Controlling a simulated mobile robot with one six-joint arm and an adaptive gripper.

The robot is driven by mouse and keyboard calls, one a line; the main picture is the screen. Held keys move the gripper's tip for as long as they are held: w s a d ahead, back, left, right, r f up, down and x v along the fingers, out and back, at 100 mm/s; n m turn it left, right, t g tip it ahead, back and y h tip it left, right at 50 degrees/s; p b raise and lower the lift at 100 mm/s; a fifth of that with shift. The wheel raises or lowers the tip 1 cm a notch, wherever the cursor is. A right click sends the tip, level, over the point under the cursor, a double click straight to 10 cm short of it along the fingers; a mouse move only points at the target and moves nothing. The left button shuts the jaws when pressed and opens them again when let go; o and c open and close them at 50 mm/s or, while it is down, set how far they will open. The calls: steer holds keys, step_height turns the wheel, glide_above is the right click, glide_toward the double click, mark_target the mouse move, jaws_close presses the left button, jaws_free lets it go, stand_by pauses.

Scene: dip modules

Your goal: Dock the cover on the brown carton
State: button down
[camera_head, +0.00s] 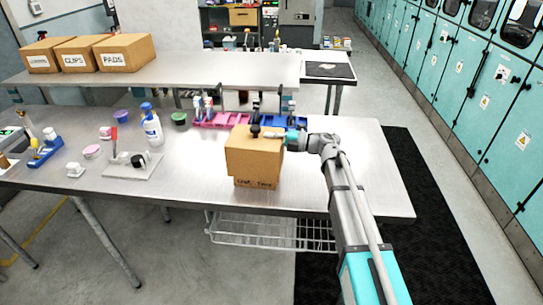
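A brown cover (252,158) with a dark knob (255,131) on top is at the middle of the near table. Below it shows a narrow strip of the brown carton (256,183), with dark lettering on its front. The cover hides most of the carton. I cannot tell if the cover rests on it or hangs just above it. My gripper (266,137) reaches in from the right, at the top of the cover close beside the knob. Its fingers are too small and partly hidden to tell whether they are closed on the knob.
The metal table (370,190) is clear right of the carton. Pink and blue bins (222,119) stand behind it. A spray bottle (152,126) and a pale board with a stand (132,164) are to the left. Labelled boxes (124,52) sit on the raised shelf (200,68).

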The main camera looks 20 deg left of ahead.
steer(key=shift+f, duration=0.5)
steer(key=shift+f+b, duration=1.85)
steer(key=shift+b, duration=0.25)
steer(key=shift+f+b, duration=0.3)
steer(key=c, duration=0.8)
jaws_free()
steer(key=shift+r, duration=0.15)
steer(key=w+d, duration=0.1)
steer(key=d, duration=1.1)
steer(key=shift+w, duration=0.2)
steer(key=shift+s, duration=0.1)
